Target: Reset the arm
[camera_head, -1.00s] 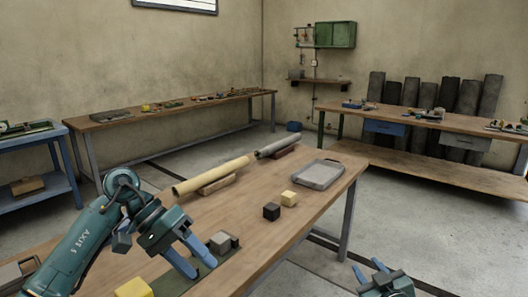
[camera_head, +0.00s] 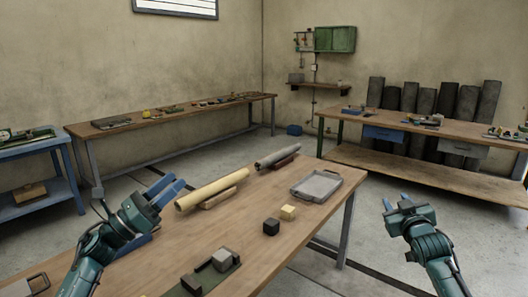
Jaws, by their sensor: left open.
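My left gripper (camera_head: 172,189) is open and empty, raised above the left side of the wooden table (camera_head: 165,262), its blue fingers pointing up and right toward the near end of a yellow roll. My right gripper (camera_head: 397,203) is held over the floor to the right of the table, away from any object. Its fingers point up and away, with a gap between them, and nothing shows in it.
The yellow roll (camera_head: 211,190) and a grey roll (camera_head: 278,155) lie on supports. A grey tray (camera_head: 316,186), a black cube (camera_head: 271,226), a yellow cube (camera_head: 288,212) and a grey block on a green base (camera_head: 211,277) are also on the table.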

